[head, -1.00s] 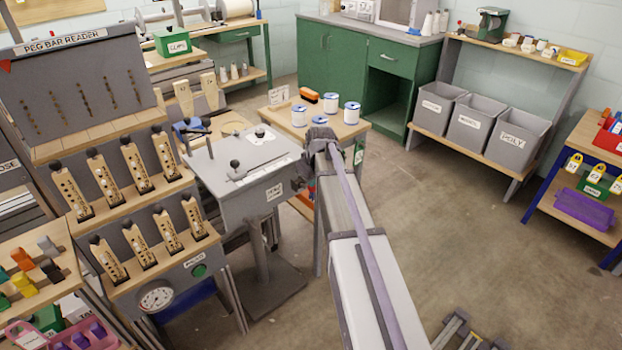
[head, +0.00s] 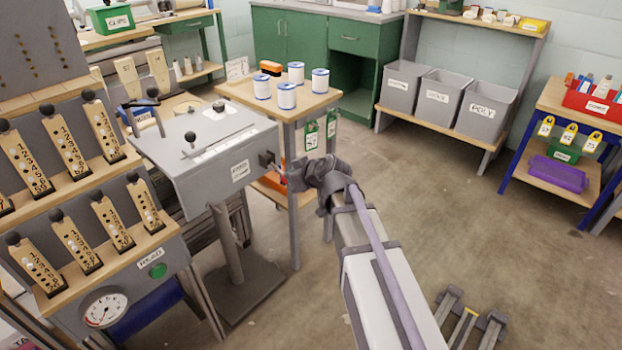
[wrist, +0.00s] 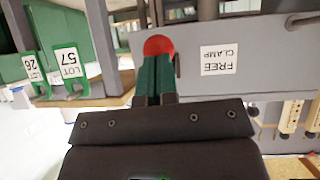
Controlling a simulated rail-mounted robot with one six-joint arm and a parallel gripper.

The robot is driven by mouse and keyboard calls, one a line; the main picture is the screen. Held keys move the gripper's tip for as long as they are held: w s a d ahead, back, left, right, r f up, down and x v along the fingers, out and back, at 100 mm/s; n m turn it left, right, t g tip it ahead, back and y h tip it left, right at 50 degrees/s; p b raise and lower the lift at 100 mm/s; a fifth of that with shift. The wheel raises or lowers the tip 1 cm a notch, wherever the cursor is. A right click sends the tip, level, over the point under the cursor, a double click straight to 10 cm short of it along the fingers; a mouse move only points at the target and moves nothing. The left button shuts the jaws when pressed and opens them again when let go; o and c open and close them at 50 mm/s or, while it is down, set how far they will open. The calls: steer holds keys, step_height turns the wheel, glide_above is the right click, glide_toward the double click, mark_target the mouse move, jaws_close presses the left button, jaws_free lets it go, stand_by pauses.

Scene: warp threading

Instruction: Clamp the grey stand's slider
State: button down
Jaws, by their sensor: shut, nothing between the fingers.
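The grey stand (head: 205,180) is left of centre in the head view, with a sloping top on a single post. A black-knobbed piece (head: 191,140) sits by a pale strip on its top; I cannot tell whether it is the slider. My gripper (head: 278,168) is at the stand's right side. In the wrist view my gripper (wrist: 156,70) has its green fingers shut together and empty. Their tips are at a round red knob (wrist: 158,45) on the stand's grey side (wrist: 262,50); contact is unclear. An upside-down label there (wrist: 220,59) reads FREE and CLAMP.
A wooden table with white-and-blue spools (head: 287,96) stands just behind the stand. Green lot tags (wrist: 70,70) hang nearby in the wrist view. A rack of numbered wooden pieces (head: 80,245) is at the left. The floor to the right is mostly clear.

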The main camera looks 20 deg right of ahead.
steer(key=shift+a+f+b, duration=0.2)
steer(key=shift+f+b, duration=0.35)
steer(key=shift+f, duration=0.2)
steer(key=shift+w, duration=0.1)
steer(key=s+f+p+v, duration=0.1)
steer(key=p+v, duration=0.5)
steer(key=v, duration=0.7)
steer(key=shift+s+p, duration=0.2)
steer(key=shift+p, duration=0.1)
steer(key=shift+d, duration=0.1)
